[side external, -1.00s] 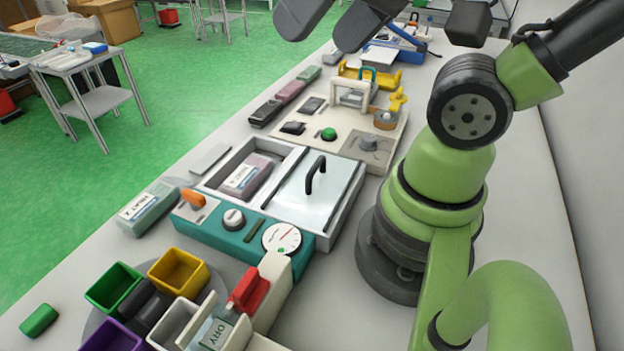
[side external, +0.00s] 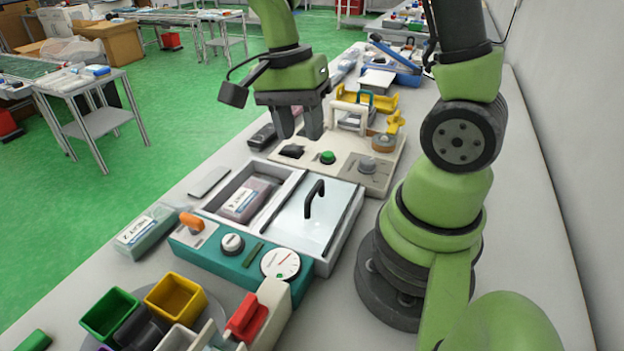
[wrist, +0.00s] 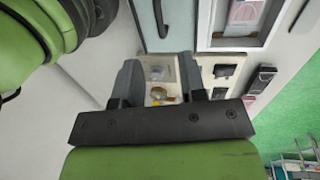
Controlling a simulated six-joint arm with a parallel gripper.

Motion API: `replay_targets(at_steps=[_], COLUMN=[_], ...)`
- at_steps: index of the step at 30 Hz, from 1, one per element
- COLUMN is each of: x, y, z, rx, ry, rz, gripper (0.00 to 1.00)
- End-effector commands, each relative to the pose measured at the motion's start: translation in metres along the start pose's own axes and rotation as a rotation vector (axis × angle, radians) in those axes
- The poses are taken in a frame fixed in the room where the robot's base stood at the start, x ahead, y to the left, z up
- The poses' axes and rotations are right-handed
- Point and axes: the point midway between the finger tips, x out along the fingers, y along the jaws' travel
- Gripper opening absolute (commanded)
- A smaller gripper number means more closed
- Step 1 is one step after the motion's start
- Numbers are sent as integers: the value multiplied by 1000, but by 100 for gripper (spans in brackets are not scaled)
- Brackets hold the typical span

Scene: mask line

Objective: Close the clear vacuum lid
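The clear vacuum lid (side external: 290,222) is a glassy panel with a black arched handle (side external: 314,198). It lies over the right part of the grey-framed vacuum chamber (side external: 340,235). The left part of the chamber is uncovered, and a labelled pouch (side external: 243,203) lies in it. My gripper (side external: 299,136) is beyond the far edge of the chamber, pointing down, with its fingers apart and nothing between them. In the wrist view, my gripper (wrist: 160,72) is open, and the lid (wrist: 180,20) with its handle (wrist: 160,18) shows at the top.
A teal control panel (side external: 222,256) with an orange lever and gauge fronts the chamber. A beige station (side external: 345,165) with a green button stands behind it, near my fingers. Colored bins (side external: 176,298) and a red-handled device (side external: 246,316) are in front. A pouch (side external: 145,232) lies at left.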

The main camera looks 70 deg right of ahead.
Motion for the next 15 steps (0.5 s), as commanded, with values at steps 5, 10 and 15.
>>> replay_targets(at_steps=[5, 10, 15], x=[14, 40, 69], y=[0, 1, 1], z=[-1, -1, -1], rx=[24, 22, 21], ry=[0, -1, -1], rz=[21, 24, 23], gripper=[38, 38, 38])
